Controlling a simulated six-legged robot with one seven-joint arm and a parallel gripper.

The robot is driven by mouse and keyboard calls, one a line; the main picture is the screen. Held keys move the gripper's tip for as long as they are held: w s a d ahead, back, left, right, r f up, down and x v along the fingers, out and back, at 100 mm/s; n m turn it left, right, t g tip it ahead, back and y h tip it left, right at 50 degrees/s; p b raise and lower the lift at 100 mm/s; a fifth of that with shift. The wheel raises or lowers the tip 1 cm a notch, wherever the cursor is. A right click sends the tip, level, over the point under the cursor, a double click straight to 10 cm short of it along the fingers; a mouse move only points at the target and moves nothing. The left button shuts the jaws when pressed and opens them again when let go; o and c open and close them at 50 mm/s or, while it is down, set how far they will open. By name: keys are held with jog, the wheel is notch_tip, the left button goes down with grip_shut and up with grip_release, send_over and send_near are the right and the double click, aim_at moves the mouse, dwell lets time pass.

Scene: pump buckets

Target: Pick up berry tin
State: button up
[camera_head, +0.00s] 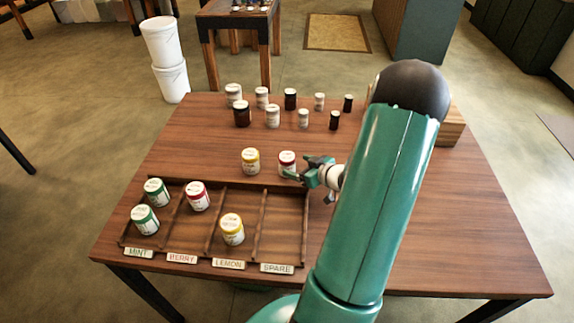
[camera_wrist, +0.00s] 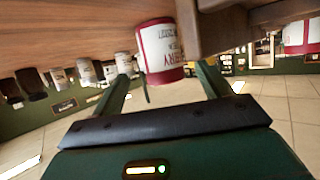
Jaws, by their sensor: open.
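The berry tin (camera_head: 287,162), white with a red band, stands upright on the table behind the divided tray. My gripper (camera_head: 309,172) is open at its right side, close to it. In the wrist view the berry tin (camera_wrist: 161,52) shows large between the two open fingers (camera_wrist: 170,84), its label upside down. I cannot tell whether a finger touches it. Another red-banded tin (camera_head: 197,196) stands in the BERRY compartment of the tray (camera_head: 285,227).
A yellow-banded tin (camera_head: 250,161) stands just left of the berry tin. Two green tins (camera_head: 145,219) are in MINT and a yellow tin (camera_head: 232,229) is in LEMON. SPARE is empty. Several white and dark jars (camera_head: 272,116) stand at the table's back. The table's right side (camera_head: 470,240) is clear.

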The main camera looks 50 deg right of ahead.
aim_at(293, 164)
jog(key=x, duration=0.4)
jog(key=shift+w+a+f, duration=0.15)
jog(key=shift+w+a, duration=0.05)
jog(key=c, duration=1.1)
jog(key=shift+c, duration=0.2)
